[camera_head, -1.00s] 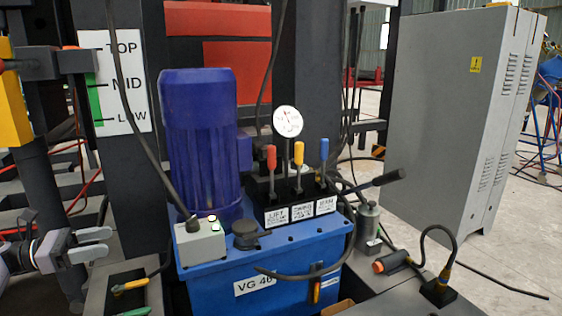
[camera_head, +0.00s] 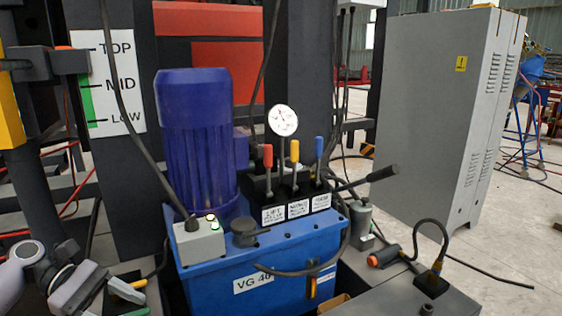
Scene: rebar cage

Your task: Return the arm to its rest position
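My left arm comes in at the lower left corner, with its grey wrist and my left gripper (camera_head: 122,291) low over the dark tray beside the blue power unit. One pale fingertip shows. The other finger is not clear, so I cannot tell whether the gripper is open or shut. I see nothing held in it. My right arm and gripper are not in view.
The blue hydraulic unit (camera_head: 215,272) carries a blue motor (camera_head: 195,130), a gauge (camera_head: 283,120) and red, yellow and blue levers (camera_head: 294,152). Tool handles (camera_head: 139,283) lie on the tray near my gripper. A grey cabinet (camera_head: 435,110) stands right.

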